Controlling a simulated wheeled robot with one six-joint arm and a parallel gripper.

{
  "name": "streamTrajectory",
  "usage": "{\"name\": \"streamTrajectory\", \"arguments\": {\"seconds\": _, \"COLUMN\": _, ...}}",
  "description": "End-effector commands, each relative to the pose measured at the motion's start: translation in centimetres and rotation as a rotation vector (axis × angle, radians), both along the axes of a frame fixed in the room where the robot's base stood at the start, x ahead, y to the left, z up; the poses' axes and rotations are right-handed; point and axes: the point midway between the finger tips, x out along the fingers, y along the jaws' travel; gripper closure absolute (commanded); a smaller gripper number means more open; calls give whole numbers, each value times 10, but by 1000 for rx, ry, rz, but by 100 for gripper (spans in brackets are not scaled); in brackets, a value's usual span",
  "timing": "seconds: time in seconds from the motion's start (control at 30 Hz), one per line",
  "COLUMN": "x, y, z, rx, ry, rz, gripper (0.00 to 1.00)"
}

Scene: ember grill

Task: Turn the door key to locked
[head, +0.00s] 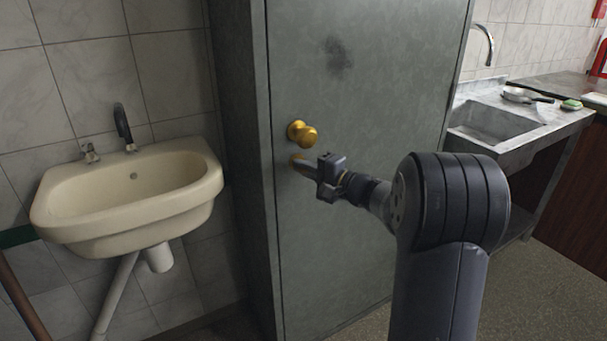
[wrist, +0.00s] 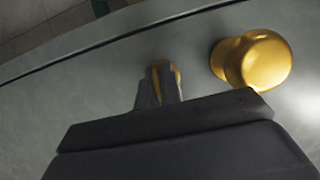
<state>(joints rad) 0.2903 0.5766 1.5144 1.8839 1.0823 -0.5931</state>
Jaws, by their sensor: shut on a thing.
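The grey-green door (head: 360,90) stands shut-looking in front of me, with a round brass knob (head: 302,134) near its left edge. The knob also shows in the wrist view (wrist: 252,60), to the right of my fingers. The brass door key (head: 297,158) sits just below the knob. My gripper (head: 306,168) is at the key, its fingers closed on it. In the wrist view my gripper (wrist: 160,85) has a bit of the brass key (wrist: 177,72) showing at the fingers. Most of the key is hidden by the fingers, so its turn angle cannot be told.
A cream washbasin (head: 130,195) hangs on the tiled wall at the left. A steel sink (head: 495,122) with a pan (head: 522,96) and a green sponge (head: 571,105) stands at the right. The floor (head: 530,285) at the lower right is clear.

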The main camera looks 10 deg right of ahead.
Motion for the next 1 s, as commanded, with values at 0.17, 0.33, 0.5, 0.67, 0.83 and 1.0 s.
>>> {"name": "streamTrajectory", "arguments": {"seconds": 0.17, "x": 0, "y": -1, "z": 0, "rx": 9, "ry": 2, "rz": -1, "gripper": 100}}
{"name": "streamTrajectory", "arguments": {"seconds": 0.33, "x": 0, "y": -1, "z": 0, "rx": 9, "ry": 2, "rz": -2, "gripper": 100}}
{"name": "streamTrajectory", "arguments": {"seconds": 0.5, "x": 0, "y": -1, "z": 0, "rx": 9, "ry": 2, "rz": -2, "gripper": 88}}
{"name": "streamTrajectory", "arguments": {"seconds": 0.67, "x": 0, "y": 0, "z": 0, "rx": 7, "ry": 2, "rz": -1, "gripper": 75}}
{"name": "streamTrajectory", "arguments": {"seconds": 0.83, "x": 0, "y": 0, "z": 0, "rx": 7, "ry": 2, "rz": -1, "gripper": 74}}
{"name": "streamTrajectory", "arguments": {"seconds": 1.0, "x": -4, "y": -4, "z": 0, "rx": 8, "ry": 3, "rz": -2, "gripper": 74}}
